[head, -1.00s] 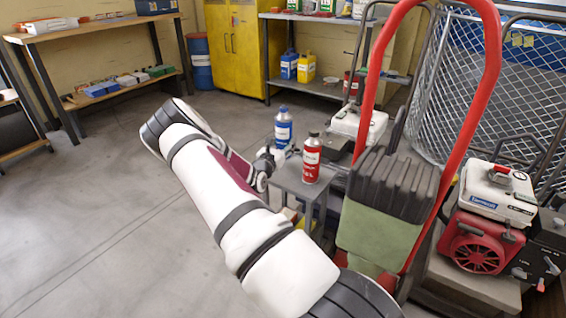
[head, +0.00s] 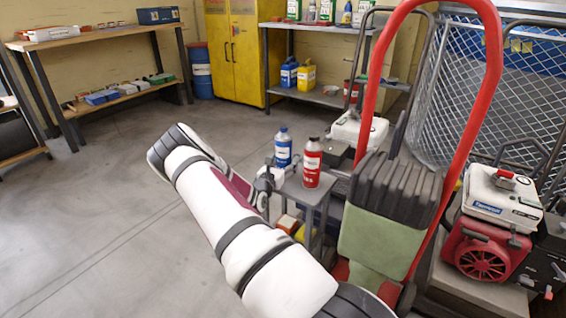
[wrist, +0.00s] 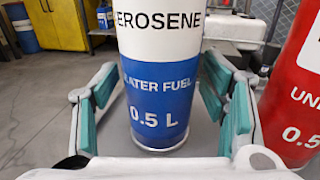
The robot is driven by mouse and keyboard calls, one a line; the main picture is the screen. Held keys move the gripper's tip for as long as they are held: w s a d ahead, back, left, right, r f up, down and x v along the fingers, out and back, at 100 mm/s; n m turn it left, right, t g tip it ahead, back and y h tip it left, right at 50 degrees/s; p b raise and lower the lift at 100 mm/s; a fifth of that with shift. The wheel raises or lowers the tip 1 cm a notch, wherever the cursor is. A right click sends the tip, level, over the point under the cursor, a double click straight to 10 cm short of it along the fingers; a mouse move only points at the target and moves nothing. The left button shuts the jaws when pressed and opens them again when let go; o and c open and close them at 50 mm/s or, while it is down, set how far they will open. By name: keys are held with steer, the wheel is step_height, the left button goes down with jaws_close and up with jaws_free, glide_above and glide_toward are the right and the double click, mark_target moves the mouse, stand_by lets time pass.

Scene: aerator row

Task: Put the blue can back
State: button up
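The blue can (head: 283,149), white and blue with a dark blue cap, stands upright on the small grey cart top (head: 304,190). In the wrist view the blue can (wrist: 158,85) fills the middle, reading kerosene, 0.5 L. My gripper (head: 272,172) is around it at the cart's left side. Its teal-padded fingers are spread on both sides of the can, with gaps visible low down. The can's top is outside the wrist view. A red can (head: 311,165) stands upright just right of the blue can; it also shows in the wrist view (wrist: 296,95).
A red hand truck (head: 375,75) with a black and green load stands close on the right. A red and white generator (head: 490,230) is farther right. A grey shelf (head: 325,97) with jugs and a yellow cabinet (head: 232,50) stand behind. The floor at left is clear.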

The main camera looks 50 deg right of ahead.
steer(key=shift+r, duration=0.25)
steer(key=p+v, duration=0.4)
steer(key=v, duration=0.8)
steer(key=s+a+r+m+g+y, duration=0.1)
steer(key=s+a+r+m+g, duration=0.3)
steer(key=r, duration=0.4)
steer(key=s+a+r+m+g+y, duration=0.2)
steer(key=s+a+r+m+g, duration=0.1)
steer(key=s+r+m, duration=0.3)
steer(key=s+a+r+m+g+y, duration=0.1)
steer(key=s+a+r+m+g, duration=0.2)
steer(key=r+m, duration=0.45)
steer(key=s+a+r+m+t+y, duration=0.1)
steer(key=s+a+r+y, duration=0.1)
steer(key=s+a+y, duration=0.2)
steer(key=s+a+r+m+t+y, duration=0.1)
steer(key=s+a+y, duration=0.4)
steer(key=s+a, duration=0.5)
steer(key=s+a+r+m+t+y, duration=0.2)
steer(key=s+a, duration=0.5)
steer(key=a, duration=0.9)
step_height(320, 180, up, 3)
steer(key=shift+s+a+f+t+y, duration=0.1)
steer(key=shift+s+a+t+y, duration=0.35)
steer(key=shift+y, duration=0.75)
steer(key=shift+w+d, duration=0.15)
